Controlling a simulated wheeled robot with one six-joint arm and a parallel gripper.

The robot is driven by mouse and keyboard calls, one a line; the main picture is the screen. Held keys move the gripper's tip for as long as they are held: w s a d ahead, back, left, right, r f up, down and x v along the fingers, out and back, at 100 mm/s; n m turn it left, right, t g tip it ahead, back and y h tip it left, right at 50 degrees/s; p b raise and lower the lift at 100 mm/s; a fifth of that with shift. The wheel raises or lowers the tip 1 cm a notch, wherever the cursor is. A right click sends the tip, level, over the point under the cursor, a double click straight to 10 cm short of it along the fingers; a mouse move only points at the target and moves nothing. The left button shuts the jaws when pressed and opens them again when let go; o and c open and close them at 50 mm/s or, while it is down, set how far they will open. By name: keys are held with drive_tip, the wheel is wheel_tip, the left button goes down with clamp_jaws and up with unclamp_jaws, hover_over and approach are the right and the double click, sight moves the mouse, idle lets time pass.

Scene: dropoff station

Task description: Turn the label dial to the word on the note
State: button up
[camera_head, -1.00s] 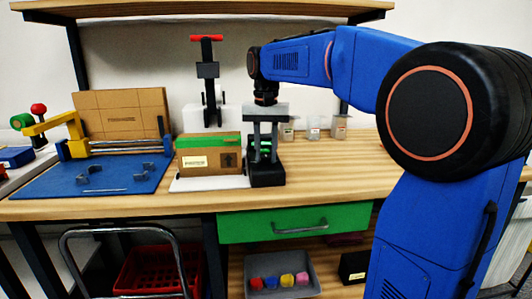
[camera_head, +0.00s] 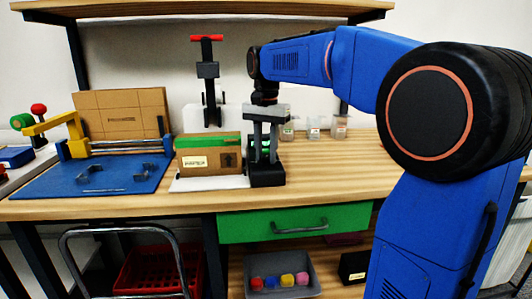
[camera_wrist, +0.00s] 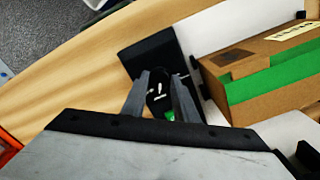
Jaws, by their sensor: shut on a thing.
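The label dial (camera_wrist: 158,98) is a dark round knob with white marks on a black device (camera_head: 267,175), right of a cardboard box. My gripper (camera_head: 266,148) points down at the device. In the wrist view, my gripper (camera_wrist: 160,112) has its two grey fingers on either side of the dial, shut on it. A green spot shows between the fingers. The white paper label (camera_head: 194,162) on the box front carries dark print too small to read surely. I cannot tell whether it is the note.
The cardboard box (camera_head: 228,163) with green tape stands on a white plate close beside the device. A press with a red handle (camera_head: 206,38) stands behind. Small jars (camera_head: 313,130) are at the back right. The bench right of the device is clear.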

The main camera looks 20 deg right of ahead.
sight(266, 157)
drive_tip(key=o, duration=1.1)
drive_tip(key=shift+c, duration=0.2)
drive_tip(key=shift+r, duration=0.15)
wheel_tip(266, 157, up, 17)
drive_tip(key=s+f+n+t, duration=0.2)
drive_tip(key=s+f+n, duration=0.2)
drive_tip(key=s+f, duration=1)
drive_tip(key=s+f+n+t, duration=0.2)
drive_tip(key=s+f+n, duration=0.3)
drive_tip(key=s+f, duration=1)
wheel_tip(266, 157, down, 7)
drive_tip(key=shift+s+r+n+t, duration=0.2)
drive_tip(key=shift+s+n+t, duration=0.1)
drive_tip(key=shift+t, duration=0.1)
